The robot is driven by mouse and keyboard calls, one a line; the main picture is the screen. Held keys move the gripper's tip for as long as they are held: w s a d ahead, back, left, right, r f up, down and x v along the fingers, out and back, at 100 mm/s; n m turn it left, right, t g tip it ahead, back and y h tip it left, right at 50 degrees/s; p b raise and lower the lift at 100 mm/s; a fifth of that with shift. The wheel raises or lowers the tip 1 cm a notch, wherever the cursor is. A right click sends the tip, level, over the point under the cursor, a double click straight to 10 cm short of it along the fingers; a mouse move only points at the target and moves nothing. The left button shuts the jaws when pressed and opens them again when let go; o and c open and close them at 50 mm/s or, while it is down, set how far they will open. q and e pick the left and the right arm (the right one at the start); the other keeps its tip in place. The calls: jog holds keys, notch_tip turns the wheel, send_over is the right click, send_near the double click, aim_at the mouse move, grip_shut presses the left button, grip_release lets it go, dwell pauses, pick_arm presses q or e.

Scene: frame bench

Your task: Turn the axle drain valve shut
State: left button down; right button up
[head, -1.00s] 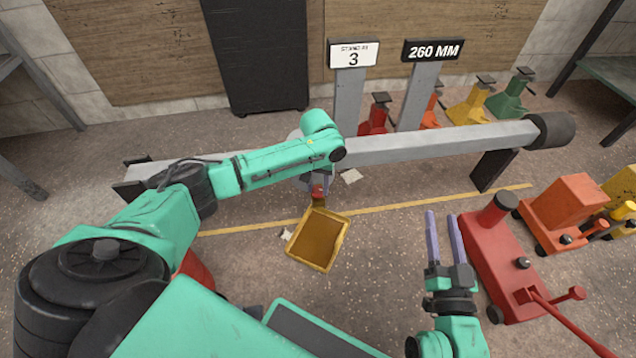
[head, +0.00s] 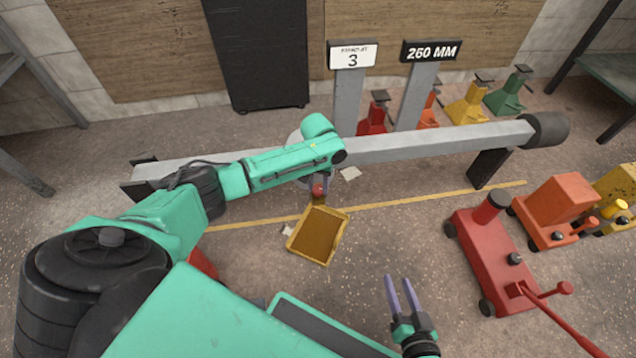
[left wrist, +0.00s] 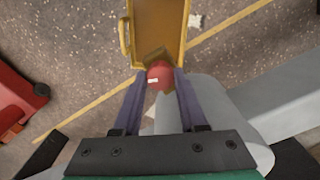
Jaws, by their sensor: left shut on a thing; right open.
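The axle (head: 430,143) is a long grey beam on dark supports, with a rounded housing partly hidden behind my left arm. The drain valve shows as a red knob (left wrist: 160,75) on a brass-coloured body in the left wrist view. It also shows small in the head view (head: 318,190), below the beam. My left gripper (left wrist: 162,82) is shut on the red knob, one purple finger on each side. A yellow tray (head: 318,235) lies on the floor below the valve. My right gripper (head: 402,296) is open and empty, over bare floor at the lower right.
A red floor jack (head: 492,255) stands at the right, with an orange jack (head: 562,205) beyond it. Signs reading 3 (head: 352,56) and 260 MM (head: 430,51) stand behind the beam, near several coloured stands. The floor between tray and red jack is clear.

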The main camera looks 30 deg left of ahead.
pick_arm(q)
jog(key=shift+m+p, duration=0.4)
jog(key=shift+p, duration=0.7)
jog(key=shift+r+p, duration=0.1)
jog(key=shift+p, duration=0.3)
jog(key=shift+r+m+p, duration=0.1)
jog(key=shift+m+p, duration=0.4)
jog(key=shift+p, duration=0.4)
jog(key=shift+m+p, duration=0.3)
jog(key=shift+p, duration=0.05)
jog(key=shift+m+p, duration=0.3)
jog(key=shift+m, duration=0.2)
jog(key=m, duration=0.2)
jog(key=shift+m+p, duration=0.35)
jog(key=shift+m, duration=0.05)
jog(key=m, duration=0.3)
jog(key=shift+f, duration=0.2)
jog(key=shift+m+p, duration=0.35)
jog(key=shift+m, duration=1.35)
pick_arm(e)
jog(key=d+r+n+g+h, duration=0.1)
jog(key=d+r+g+h, duration=0.1)
jog(key=d+r+g, duration=0.2)
jog(key=shift+d+r+g, duration=0.3)
jog(key=shift+r, duration=1.45)
